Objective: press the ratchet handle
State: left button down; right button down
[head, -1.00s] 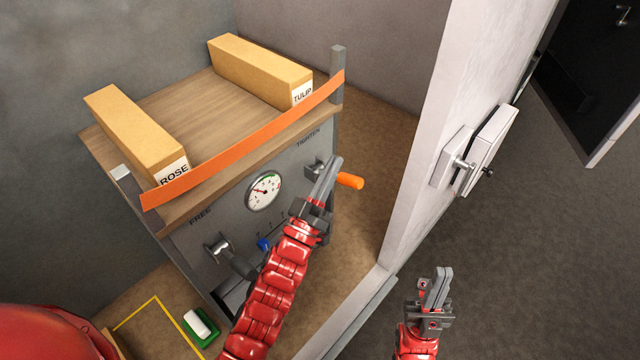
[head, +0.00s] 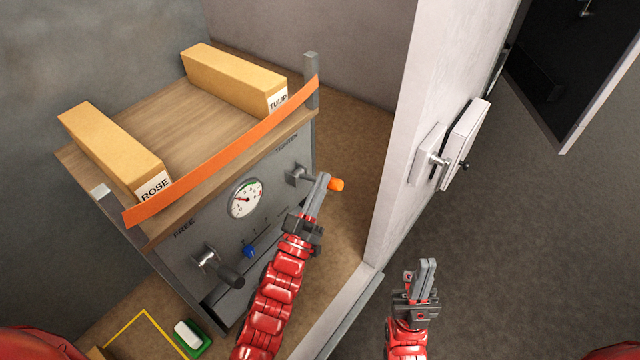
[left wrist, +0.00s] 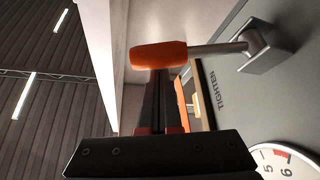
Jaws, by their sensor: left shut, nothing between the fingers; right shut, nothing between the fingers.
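The ratchet handle is a metal rod with an orange grip (head: 336,184), on a bracket at the TIGHTEN end of the grey panel (head: 225,250). In the left wrist view the orange grip (left wrist: 158,55) lies across the top, with its rod running right to the bracket. My left gripper (head: 323,179) is shut and empty at the handle, overlapping the rod in the head view. In the left wrist view its fingertips (left wrist: 160,76) meet the grip's lower edge; I cannot tell whether they touch. My right gripper (head: 426,265) is shut and empty, away from the panel.
A round gauge (head: 245,198), a blue knob (head: 250,251) and a second lever at FREE (head: 215,262) are on the panel. ROSE (head: 115,150) and TULIP (head: 235,75) boxes lie on top behind an orange strap (head: 225,150). A white wall (head: 420,130) stands right.

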pick_arm(q)
jog(key=shift+d+f+m+h+b, duration=0.1)
jog(key=shift+f+m+h+b, duration=0.3)
jog(key=shift+m, duration=0.2)
notch_tip(320, 180, down, 8)
jog(key=m+g+h+b, duration=0.6)
jog(key=m+b, duration=0.4)
jog(key=m, duration=0.4)
jog(key=shift+s+d+r+h, duration=0.2)
jog(key=shift+s+d+h, duration=0.1)
jog(key=shift+h, duration=0.3)
jog(key=shift+g, duration=0.3)
notch_tip(320, 180, up, 4)
jog(key=s+p, duration=0.2)
jog(key=f+b+v, duration=0.1)
jog(key=b+v, duration=0.2)
jog(key=v, duration=0.6)
jog(key=shift+d, duration=0.2)
